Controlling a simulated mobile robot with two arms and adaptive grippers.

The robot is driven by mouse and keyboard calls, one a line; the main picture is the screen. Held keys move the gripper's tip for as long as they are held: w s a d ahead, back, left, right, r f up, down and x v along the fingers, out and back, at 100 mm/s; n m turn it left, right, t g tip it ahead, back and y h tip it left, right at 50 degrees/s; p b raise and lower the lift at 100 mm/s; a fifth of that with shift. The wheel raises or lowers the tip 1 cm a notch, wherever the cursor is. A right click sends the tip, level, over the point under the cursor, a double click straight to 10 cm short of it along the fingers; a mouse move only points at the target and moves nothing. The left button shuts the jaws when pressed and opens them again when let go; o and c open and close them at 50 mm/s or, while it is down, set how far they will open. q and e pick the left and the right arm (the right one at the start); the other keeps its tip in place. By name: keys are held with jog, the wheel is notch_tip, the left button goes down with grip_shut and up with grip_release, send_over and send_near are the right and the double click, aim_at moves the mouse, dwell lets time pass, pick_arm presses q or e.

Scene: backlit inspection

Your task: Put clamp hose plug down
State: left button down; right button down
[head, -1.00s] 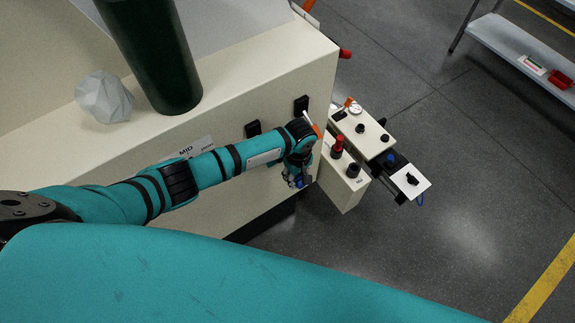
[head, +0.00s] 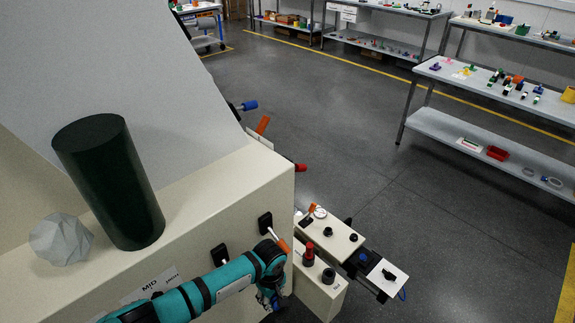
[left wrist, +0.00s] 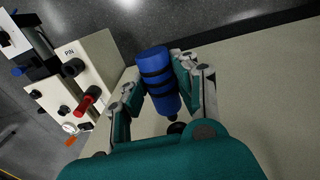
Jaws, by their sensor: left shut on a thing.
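The clamp hose plug, a blue cylinder with black bands, shows in the left wrist view (left wrist: 156,66) between the two fingers of my left gripper. My left gripper (head: 268,298) is shut on it, in front of the cream machine's side wall at the bottom of the head view. In the head view the plug is mostly hidden by the gripper. In the left wrist view the plug is over the cream surface; I cannot tell whether it touches it. My right gripper is in neither view.
A cream panel with knobs and a red part (head: 309,254) juts out just right of my gripper. A dark green cylinder (head: 112,185) and a grey faceted lump (head: 61,240) stand on the machine ledge (head: 190,208). Shelving with small parts (head: 500,135) stands beyond open grey floor.

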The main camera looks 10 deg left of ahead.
pick_arm(q)
jog(key=shift+m, duration=0.7)
jog(key=r, duration=0.2)
jog(key=w+r, duration=0.1)
jog(key=r, duration=0.2)
jog(key=w+r, duration=0.1)
jog(key=r, duration=0.1)
jog(key=shift+w+a+r, duration=0.25)
jog(key=shift+a+r, duration=0.05)
jog(key=shift+a, duration=0.1)
jog(key=s+a+r+m, duration=0.2)
jog(key=s+r+m, duration=0.1)
jog(key=r, duration=0.5)
jog(key=s+a+r+m, duration=0.2)
jog(key=s+r+m, duration=0.1)
jog(key=s+r, duration=0.3)
jog(key=s+a+r+m, duration=0.3)
jog(key=s+r, duration=0.1)
jog(key=r, duration=0.6)
jog(key=shift+s, duration=0.15)
